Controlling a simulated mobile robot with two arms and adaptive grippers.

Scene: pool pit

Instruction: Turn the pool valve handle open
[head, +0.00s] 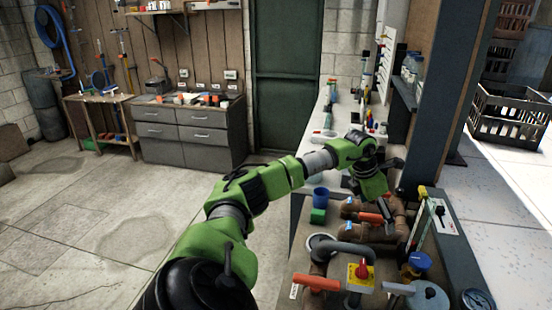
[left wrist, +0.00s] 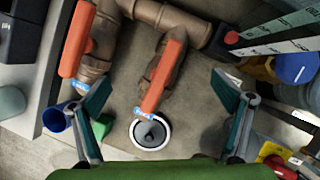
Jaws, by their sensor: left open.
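Several valve handles sit on brown pipes. One orange handle (head: 371,218) lies just below my left gripper (head: 386,208) in the head view. In the left wrist view an orange handle (left wrist: 163,76) with a blue tag lies between the two spread fingers of my left gripper (left wrist: 161,79), with clear gaps on both sides. A second orange handle (left wrist: 77,38) is at upper left, outside the fingers. Another orange handle (head: 316,283) and a grey handle (head: 398,288) show lower in the head view. I cannot tell which one is the pool valve handle. My right gripper does not show.
A yellow box with a red knob (head: 361,271) and a thick grey pipe (head: 343,249) are near the front. A blue cup (head: 320,197) and green block (head: 318,216) stand left of the pipes. A blue-capped fitting (head: 420,262) is at right. The floor at left is open.

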